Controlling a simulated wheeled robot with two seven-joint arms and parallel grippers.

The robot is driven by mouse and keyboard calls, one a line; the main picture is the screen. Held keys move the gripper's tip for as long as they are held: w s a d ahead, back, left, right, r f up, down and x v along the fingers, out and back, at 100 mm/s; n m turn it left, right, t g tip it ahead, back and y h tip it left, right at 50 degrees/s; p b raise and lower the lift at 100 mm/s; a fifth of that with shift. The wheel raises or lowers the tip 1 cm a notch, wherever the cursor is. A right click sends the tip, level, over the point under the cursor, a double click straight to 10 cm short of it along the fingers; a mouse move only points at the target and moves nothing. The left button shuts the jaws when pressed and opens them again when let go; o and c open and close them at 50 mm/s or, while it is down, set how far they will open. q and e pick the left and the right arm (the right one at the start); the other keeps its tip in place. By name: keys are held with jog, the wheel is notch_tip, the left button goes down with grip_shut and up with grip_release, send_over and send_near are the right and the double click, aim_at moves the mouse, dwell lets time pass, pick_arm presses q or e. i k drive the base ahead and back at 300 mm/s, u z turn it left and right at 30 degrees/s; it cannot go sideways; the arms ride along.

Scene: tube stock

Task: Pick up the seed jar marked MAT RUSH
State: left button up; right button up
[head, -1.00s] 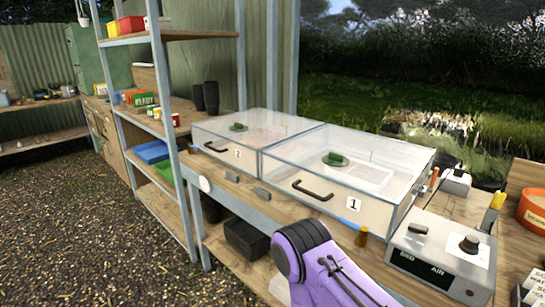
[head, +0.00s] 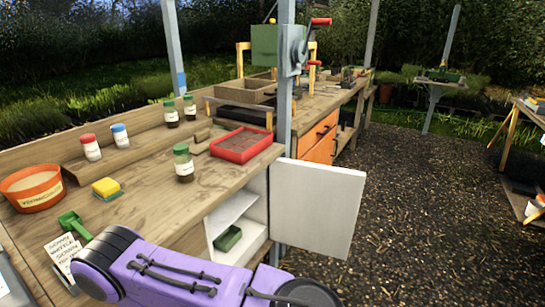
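Several small seed jars with white labels stand on the wooden bench (head: 140,207) in the head view. One jar has a red lid (head: 91,149) and one a blue lid (head: 120,137), side by side at the left. Two green-lidded jars stand farther back, one at the left (head: 171,115) and one at the right (head: 189,108). Another green-lidded jar (head: 184,166) stands nearer, by the red tray. The label words are too small to read, so I cannot tell which says MAT RUSH. A purple arm link of mine crosses the bottom; neither gripper shows.
A red tray of soil (head: 241,146) lies near the bench's right edge. An orange vermiculite tub (head: 32,189), yellow sponge (head: 106,187) and green scoop (head: 74,226) are at the left. A white cupboard door (head: 317,208) stands open below, beside a grey post (head: 286,70).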

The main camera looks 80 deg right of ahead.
aim_at(185, 169)
jog(key=z, duration=2.15)
